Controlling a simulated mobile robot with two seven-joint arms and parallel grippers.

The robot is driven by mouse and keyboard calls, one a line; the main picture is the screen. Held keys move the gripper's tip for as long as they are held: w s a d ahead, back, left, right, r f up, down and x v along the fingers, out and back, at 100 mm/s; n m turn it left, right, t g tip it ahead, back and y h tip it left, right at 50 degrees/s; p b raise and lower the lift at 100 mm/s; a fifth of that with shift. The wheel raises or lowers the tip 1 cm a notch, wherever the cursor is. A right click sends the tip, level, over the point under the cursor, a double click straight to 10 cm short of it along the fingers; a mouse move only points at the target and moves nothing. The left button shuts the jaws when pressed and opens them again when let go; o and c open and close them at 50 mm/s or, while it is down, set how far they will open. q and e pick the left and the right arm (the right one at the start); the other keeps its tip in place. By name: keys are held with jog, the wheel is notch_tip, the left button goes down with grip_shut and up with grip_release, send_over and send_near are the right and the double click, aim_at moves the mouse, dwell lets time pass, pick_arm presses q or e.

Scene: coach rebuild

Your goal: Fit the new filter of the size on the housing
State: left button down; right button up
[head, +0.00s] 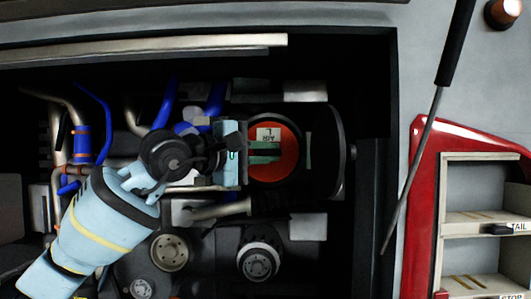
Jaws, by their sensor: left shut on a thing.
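An orange round filter (287,168) faces me, with a white label (268,133) on it that appears to read "AIR L", upside down. My left gripper (267,152) comes in from the left and is shut on a dark part at the middle of the filter's face. The dark round housing (297,128) shows as a rim around the filter. I cannot tell how deep the filter sits in it. A dark round lid (334,152) stands open just right of the housing. My right gripper is not in view.
Blue hoses (94,118), metal pipes and several pulleys (257,262) crowd the engine bay left of and below the housing. A gas strut (432,130) slants down at the right. A red-framed shelf rack (480,190) with labelled shelves stands at far right.

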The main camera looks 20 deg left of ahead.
pick_arm(q)
jog(key=shift+w+a+r, duration=0.1)
jog(key=shift+w+a, duration=0.15)
jog(key=shift+w, duration=0.5)
jog(key=shift+w+a, duration=0.2)
jog(key=shift+w, duration=0.55)
jog(key=shift+w+a, duration=0.1)
jog(key=shift+w, duration=0.25)
jog(key=shift+w+a, duration=0.2)
jog(key=shift+w, duration=0.55)
jog(key=shift+w+a+f, duration=0.15)
jog(key=shift+w+f, duration=0.05)
jog(key=shift+w, duration=0.15)
jog(key=c, duration=1.4)
grip_release()
jog(key=shift+a, duration=0.1)
jog(key=o, duration=0.4)
jog(key=shift+w+f, duration=0.1)
jog(key=shift+o, duration=0.2)
